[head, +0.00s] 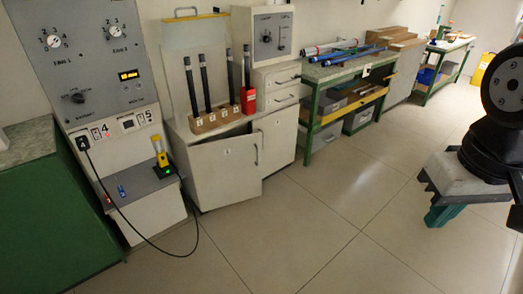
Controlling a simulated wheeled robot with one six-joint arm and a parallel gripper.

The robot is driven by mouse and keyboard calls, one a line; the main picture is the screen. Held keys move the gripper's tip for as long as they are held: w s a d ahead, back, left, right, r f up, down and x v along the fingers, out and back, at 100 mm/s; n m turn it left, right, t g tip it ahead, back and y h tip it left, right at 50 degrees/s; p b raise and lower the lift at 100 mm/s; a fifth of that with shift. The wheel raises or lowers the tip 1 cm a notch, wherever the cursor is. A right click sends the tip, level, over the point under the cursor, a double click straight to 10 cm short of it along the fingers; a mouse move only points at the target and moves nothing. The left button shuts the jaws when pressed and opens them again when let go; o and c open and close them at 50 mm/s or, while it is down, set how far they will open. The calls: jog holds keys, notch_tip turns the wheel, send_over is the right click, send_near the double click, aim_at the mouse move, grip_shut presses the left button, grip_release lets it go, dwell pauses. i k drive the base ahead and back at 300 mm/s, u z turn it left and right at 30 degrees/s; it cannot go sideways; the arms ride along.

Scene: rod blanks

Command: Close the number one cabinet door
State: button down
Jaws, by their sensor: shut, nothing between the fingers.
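The white cabinet (181,126) stands left of centre in the head view. Its left door (225,172) is swung partly open, out over the floor, with its free edge and handle (257,154) on the right. A small label (227,152) is on this door, but its number is too small to read surely. The right door (277,138) looks shut. The cabinet's inside is mostly hidden behind the open door. My gripper is not in view.
Rods stand in a numbered block (205,122) and a red holder (248,100) on the cabinet top. A control panel (90,60) with a black cable (140,232) reaching the floor stands left. A green workbench (335,72) stands right. The tiled floor (300,230) before the door is clear.

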aim_at(227, 172)
jog(key=u, duration=0.7)
jog(key=i, duration=1.7)
jog(key=z, duration=0.6)
